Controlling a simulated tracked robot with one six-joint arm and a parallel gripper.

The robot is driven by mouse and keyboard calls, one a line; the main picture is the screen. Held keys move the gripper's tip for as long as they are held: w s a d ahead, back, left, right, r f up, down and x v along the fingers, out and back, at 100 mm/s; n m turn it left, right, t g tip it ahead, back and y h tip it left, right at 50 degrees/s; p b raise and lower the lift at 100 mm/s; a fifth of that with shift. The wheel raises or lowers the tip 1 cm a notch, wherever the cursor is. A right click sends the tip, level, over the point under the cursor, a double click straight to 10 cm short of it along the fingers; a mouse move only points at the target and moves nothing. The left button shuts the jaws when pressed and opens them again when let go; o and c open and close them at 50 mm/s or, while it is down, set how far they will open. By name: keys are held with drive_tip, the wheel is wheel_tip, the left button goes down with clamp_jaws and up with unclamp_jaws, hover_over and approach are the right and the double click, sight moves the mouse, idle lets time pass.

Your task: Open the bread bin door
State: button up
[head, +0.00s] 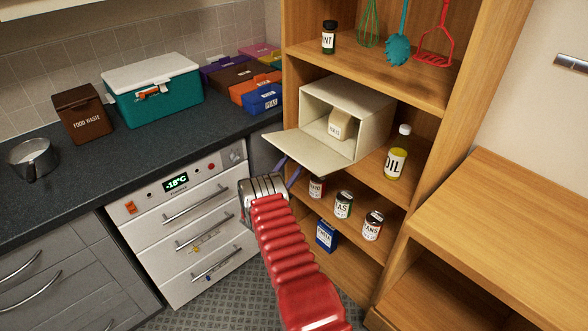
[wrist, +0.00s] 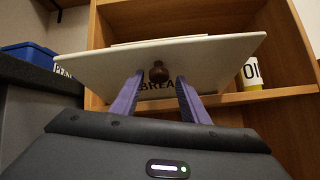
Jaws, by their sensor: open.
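The cream bread bin (head: 372,100) stands on the middle shelf of the wooden unit, with a labelled carton (head: 341,124) inside. Its door (head: 318,148) is folded down at the front, roughly level, and the bin's mouth is open. In the wrist view the door (wrist: 205,55) shows its lettered outer face, with a brown knob (wrist: 158,72) and part of the word BREAD. My gripper (head: 287,168) is just below the door. Its purple fingers (wrist: 159,82) are open, one on each side of the knob. I cannot tell whether they touch the door.
An oil bottle (head: 397,155) stands right of the bin. Several cans (head: 343,204) stand on the shelf below, and a blue box (head: 326,236) is lower down. Coloured boxes (head: 262,98) and a teal box (head: 155,95) stand on the dark counter to the left.

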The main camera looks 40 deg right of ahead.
sight(291, 153)
drive_tip(key=shift+s+r, duration=0.1)
drive_tip(key=shift+r, duration=3.25)
